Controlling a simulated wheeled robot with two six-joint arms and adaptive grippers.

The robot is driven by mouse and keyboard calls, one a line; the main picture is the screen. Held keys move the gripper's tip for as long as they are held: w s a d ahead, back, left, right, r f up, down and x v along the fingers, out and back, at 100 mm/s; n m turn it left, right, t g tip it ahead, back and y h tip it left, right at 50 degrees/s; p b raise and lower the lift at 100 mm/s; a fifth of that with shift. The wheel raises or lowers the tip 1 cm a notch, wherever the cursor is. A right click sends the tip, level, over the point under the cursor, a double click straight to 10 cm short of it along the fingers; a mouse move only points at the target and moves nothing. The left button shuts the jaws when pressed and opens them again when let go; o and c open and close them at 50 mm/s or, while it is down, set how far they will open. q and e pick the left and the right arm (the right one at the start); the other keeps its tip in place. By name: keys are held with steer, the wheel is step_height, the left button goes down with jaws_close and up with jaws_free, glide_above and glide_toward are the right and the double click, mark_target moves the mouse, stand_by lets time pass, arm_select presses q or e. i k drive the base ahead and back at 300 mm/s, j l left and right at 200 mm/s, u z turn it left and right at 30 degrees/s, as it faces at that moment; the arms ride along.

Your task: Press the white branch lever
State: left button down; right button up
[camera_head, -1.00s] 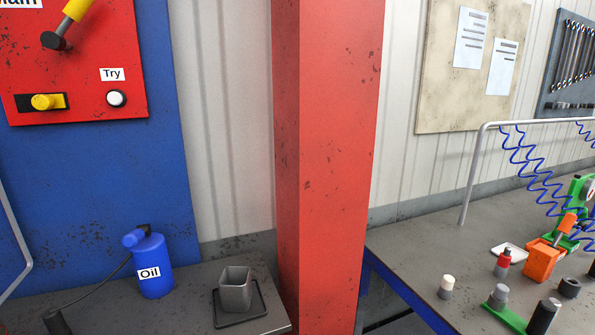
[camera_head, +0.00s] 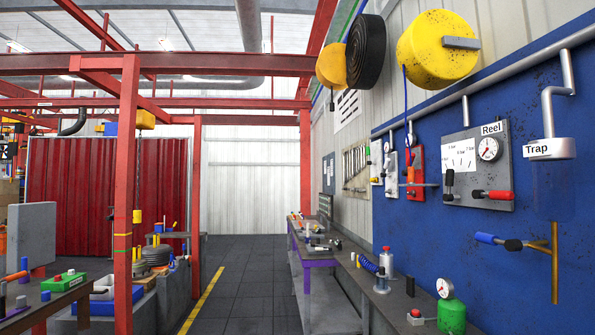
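I cannot make out a lever with a white handle or a label reading "branch". On the blue wall at the right, a grey panel labelled "Reel" (camera_head: 471,177) carries a dial (camera_head: 488,149), a black upright handle (camera_head: 449,184) and a red-tipped lever (camera_head: 492,194). Below it, a blue-tipped lever (camera_head: 498,241) sits on a yellow pipe (camera_head: 555,262). Farther along the wall, a red panel (camera_head: 419,160) and smaller pale panels (camera_head: 391,168) hold small fittings too small to read. Neither of my grippers is in view.
A long workbench (camera_head: 345,265) runs along the right wall, with a green canister (camera_head: 451,316) near its front. A yellow reel (camera_head: 437,50) hangs above. Red posts (camera_head: 125,200) and a cluttered table stand left. The dark floor aisle (camera_head: 250,285) between is clear.

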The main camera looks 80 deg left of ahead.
mark_target(388, 161)
steer(key=u, duration=2.05)
steer(key=i+j+u, duration=0.25)
steer(key=i, duration=0.3)
steer(key=i+j+u, duration=0.2)
steer(key=i, duration=0.4)
steer(key=i+j+u, duration=0.1)
steer(key=i+u, duration=0.15)
steer(key=i, duration=0.35)
